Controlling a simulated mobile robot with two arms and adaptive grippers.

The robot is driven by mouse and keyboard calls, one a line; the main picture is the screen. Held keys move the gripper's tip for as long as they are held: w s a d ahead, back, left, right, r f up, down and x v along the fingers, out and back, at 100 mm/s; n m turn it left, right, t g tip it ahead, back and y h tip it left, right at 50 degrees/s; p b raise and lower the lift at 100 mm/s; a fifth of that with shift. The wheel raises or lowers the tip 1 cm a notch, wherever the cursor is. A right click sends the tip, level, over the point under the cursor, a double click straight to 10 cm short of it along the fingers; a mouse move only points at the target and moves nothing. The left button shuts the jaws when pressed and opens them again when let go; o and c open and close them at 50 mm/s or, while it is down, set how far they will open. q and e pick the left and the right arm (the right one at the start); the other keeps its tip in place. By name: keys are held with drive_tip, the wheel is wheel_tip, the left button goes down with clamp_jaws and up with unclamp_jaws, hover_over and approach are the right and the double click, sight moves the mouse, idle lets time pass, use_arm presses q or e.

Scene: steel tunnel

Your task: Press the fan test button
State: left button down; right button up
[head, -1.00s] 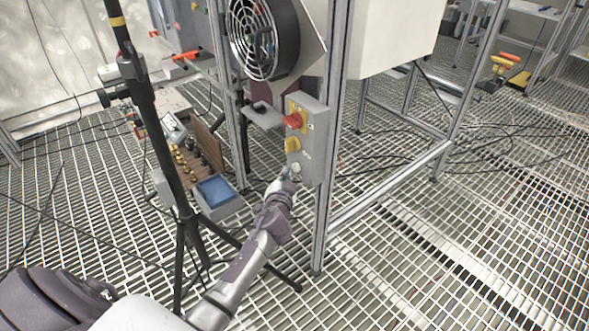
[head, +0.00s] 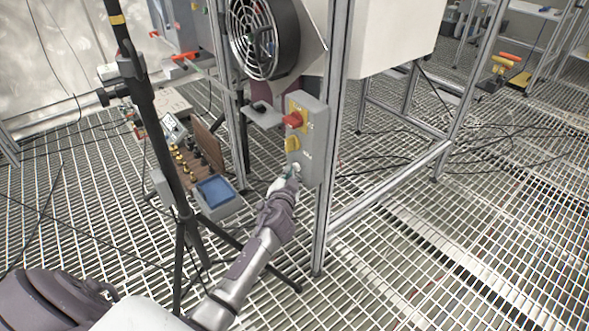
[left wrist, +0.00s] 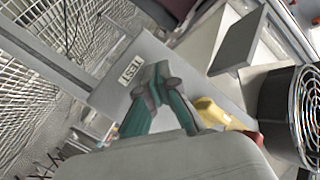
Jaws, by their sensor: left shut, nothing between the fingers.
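A grey control box (head: 308,130) is mounted on a metal post below the fan. It carries a red knob (head: 293,120) and a yellow knob (head: 292,144), with a pale round button (head: 296,167) at its lower end. My left gripper (head: 290,171) is shut and empty, its tips at the lower end of the box by the button. In the left wrist view the shut teal fingers (left wrist: 160,76) lie over the box face beside a TEST label (left wrist: 131,76). They hide the button there, and I cannot tell whether they touch it. My right gripper is not in view.
The round fan (head: 262,38) hangs above the box. A black tripod stand (head: 160,130) stands left of my left arm. A blue tray (head: 214,191) and a board of knobs are on the grated floor. The grating to the right is mostly clear.

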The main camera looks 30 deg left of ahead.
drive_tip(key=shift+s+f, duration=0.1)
use_arm(q)
drive_tip(key=shift+w, duration=0.15)
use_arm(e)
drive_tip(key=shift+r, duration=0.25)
use_arm(q)
drive_tip(key=s+a+p, duration=0.1)
drive_tip(key=s+a, duration=0.1)
drive_tip(key=s, duration=0.4)
drive_tip(key=shift+s+a+p, duration=0.3)
drive_tip(key=shift+s+p, duration=0.05)
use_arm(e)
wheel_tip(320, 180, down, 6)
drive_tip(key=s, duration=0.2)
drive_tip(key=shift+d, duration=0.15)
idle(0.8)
